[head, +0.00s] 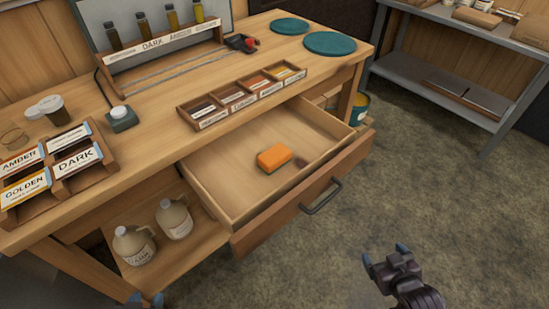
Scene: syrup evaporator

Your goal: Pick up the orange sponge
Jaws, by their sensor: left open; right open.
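The orange sponge (274,157) lies flat in the open drawer (232,193) of the wooden workbench. A small dark brownish item (300,163) lies in the drawer just right of the sponge. My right gripper (385,257) is open and empty, over the floor to the right of and nearer than the drawer front. My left gripper (146,299) only just shows at the bottom edge, below the jugs, with its two fingertips apart. Both grippers are well away from the sponge.
The drawer front with its dark handle (321,197) sticks out over the floor. Two jugs (135,245) stand on the lower shelf left of the drawer. A compartment tray (243,97) sits on the bench above the drawer. The carpeted floor (430,180) at right is clear.

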